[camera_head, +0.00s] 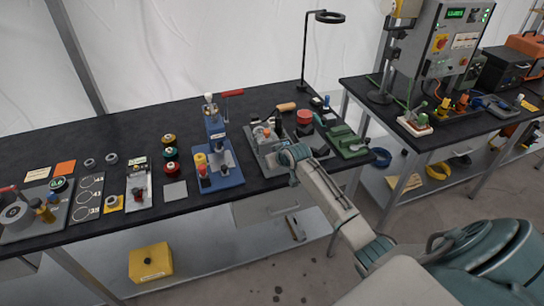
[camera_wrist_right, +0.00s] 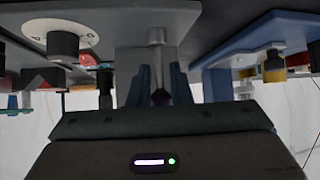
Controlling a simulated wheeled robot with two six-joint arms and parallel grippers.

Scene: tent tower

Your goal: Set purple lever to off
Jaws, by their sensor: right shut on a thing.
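My right gripper (camera_head: 284,156) reaches over the grey device (camera_head: 262,162) near the right end of the table in the head view. In the right wrist view, which looks upside down, its dark fingers (camera_wrist_right: 159,85) stand either side of a small dark purple piece (camera_wrist_right: 161,98) below a grey post (camera_wrist_right: 157,36). The gripper is shut on this piece, which looks like the purple lever. Its tilt is mostly hidden. In the head view the gripper and arm cover the lever. My left gripper is out of view.
A blue press (camera_head: 217,150) stands left of the grey device. A green tool (camera_head: 345,143) and a red round piece (camera_head: 304,117) are to its right. In the right wrist view a black knob on a white dial (camera_wrist_right: 70,35) is beside the fingers.

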